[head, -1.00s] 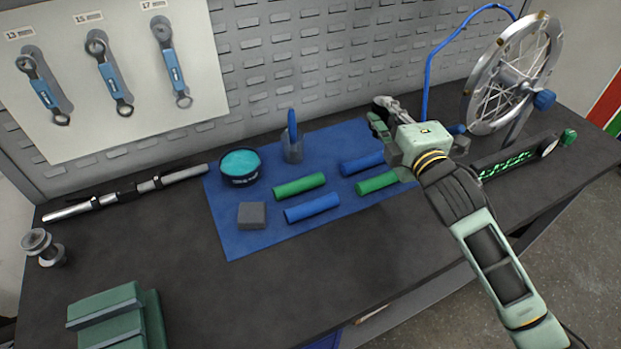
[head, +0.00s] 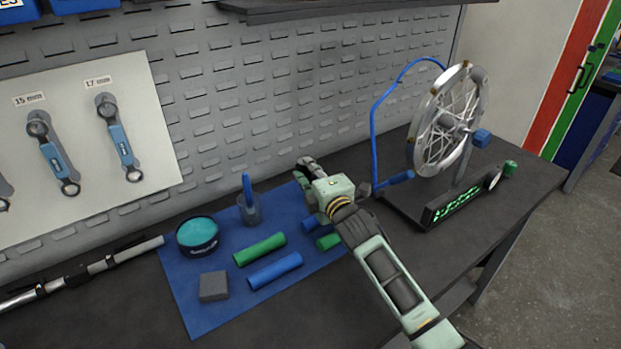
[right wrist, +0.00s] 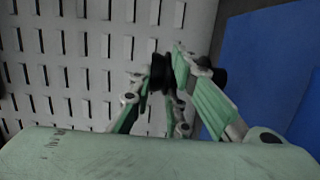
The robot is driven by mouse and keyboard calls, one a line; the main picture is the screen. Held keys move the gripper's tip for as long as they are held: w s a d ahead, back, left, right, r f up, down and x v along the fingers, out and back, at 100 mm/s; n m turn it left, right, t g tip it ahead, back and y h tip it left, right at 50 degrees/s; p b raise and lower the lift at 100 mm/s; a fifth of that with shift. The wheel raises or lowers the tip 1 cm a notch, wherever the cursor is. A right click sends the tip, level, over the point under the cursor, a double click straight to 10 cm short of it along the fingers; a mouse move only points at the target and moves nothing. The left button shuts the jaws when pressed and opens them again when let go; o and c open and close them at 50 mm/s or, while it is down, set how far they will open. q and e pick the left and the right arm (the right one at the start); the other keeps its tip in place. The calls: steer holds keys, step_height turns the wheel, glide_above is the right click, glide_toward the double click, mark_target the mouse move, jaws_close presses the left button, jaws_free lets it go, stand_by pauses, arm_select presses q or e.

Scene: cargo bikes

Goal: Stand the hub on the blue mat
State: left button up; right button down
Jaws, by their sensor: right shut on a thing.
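The blue mat (head: 214,316) lies flat on the bench and carries several items. My right gripper (head: 308,172) is above the mat's far right side, near the pegboard. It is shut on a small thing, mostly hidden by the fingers. In the right wrist view a dark piece (right wrist: 160,72) shows between the fingers; I cannot tell whether it is the hub. The mat also shows at the right of that view (right wrist: 268,65). No hub stands visibly on the mat. My left gripper is not in view.
The mat holds a teal tub (head: 198,236), a cup with a blue tool (head: 249,210), a grey block (head: 213,286), a green tube (head: 260,250) and a blue tube (head: 275,271). A wheel stand (head: 400,207) is to the right.

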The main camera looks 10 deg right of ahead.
mark_target(309, 177)
step_height(309, 177, down, 2)
steer(key=shift+f, duration=0.25)
steer(key=shift+f, duration=0.1)
steer(key=c, duration=2.1)
jaws_free()
steer(key=shift+f, duration=0.15)
steer(key=o, duration=0.4)
steer(key=shift+o, duration=0.2)
